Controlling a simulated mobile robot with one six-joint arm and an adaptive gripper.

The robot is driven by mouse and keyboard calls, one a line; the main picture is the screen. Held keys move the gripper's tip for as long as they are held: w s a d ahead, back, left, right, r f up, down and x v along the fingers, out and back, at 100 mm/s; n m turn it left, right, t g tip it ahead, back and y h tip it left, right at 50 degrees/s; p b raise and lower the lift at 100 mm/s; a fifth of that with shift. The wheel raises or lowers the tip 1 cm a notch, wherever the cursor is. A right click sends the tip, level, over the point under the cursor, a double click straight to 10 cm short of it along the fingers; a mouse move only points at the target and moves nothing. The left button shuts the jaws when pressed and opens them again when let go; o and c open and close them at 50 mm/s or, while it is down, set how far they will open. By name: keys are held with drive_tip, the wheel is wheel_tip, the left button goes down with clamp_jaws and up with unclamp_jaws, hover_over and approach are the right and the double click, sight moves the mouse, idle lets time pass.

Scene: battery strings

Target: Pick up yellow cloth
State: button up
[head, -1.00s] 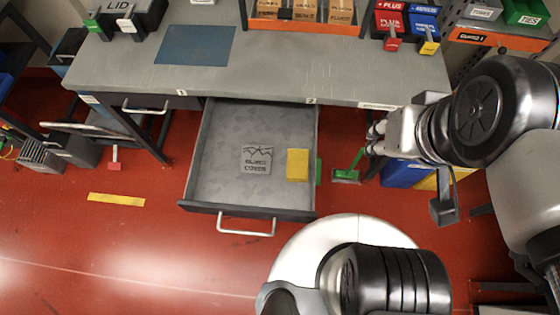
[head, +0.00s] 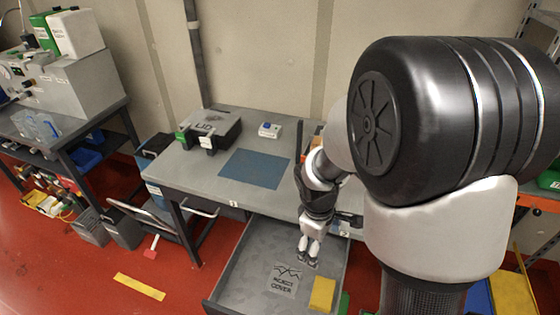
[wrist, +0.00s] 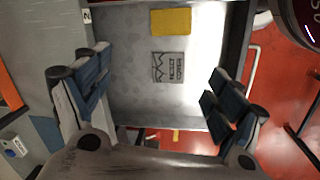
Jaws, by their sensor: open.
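The yellow cloth (head: 322,293) is a flat, folded rectangle lying in the open drawer (head: 238,277), near its right side. In the wrist view the yellow cloth (wrist: 171,22) lies at the top of the picture, inside the drawer (wrist: 122,60). My gripper (head: 307,259) is above the back part of the drawer, behind and a little left of the cloth. In the wrist view my gripper (wrist: 156,100) shows both fingers wide apart with nothing between them. The cloth is clear of both fingers and in full view there.
A grey "cover" label (head: 285,279) lies in the drawer left of the cloth. The workbench (head: 180,165) stands behind the drawer, with a blue mat (head: 254,169) and a lid case (head: 209,130) on it. The drawer walls surround the cloth.

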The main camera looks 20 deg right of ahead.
drive_tip(key=shift+o, duration=1.1)
wheel_tip(320, 180, down, 11)
drive_tip(key=d+n+g+p, duration=0.1)
drive_tip(key=n, duration=0.2)
drive_tip(key=shift+d+r+g, duration=0.15)
drive_tip(key=shift+d+g, duration=0.1)
drive_tip(key=shift+g, duration=0.05)
drive_tip(key=b, duration=0.5)
hover_over(323, 293)
drive_tip(key=f, duration=0.7)
drive_tip(key=w+f, duration=0.1)
drive_tip(key=f, duration=0.3)
drive_tip(key=shift+a+f, duration=0.15)
drive_tip(key=shift+a, duration=0.2)
drive_tip(key=shift+s+d+f+b, duration=0.1)
drive_tip(key=shift+f+b, duration=0.5)
drive_tip(key=shift+f, duration=0.4)
drive_tip(key=shift+s+d+f+b, duration=0.15)
drive_tip(key=shift+f+b, duration=0.4)
drive_tip(key=shift+f, duration=0.4)
drive_tip(key=shift+s+d+f+b, duration=0.1)
drive_tip(key=shift+f+b, duration=0.5)
drive_tip(key=shift+f, duration=0.4)
drive_tip(key=shift+c, duration=0.4)
drive_tip(key=c, duration=0.7)
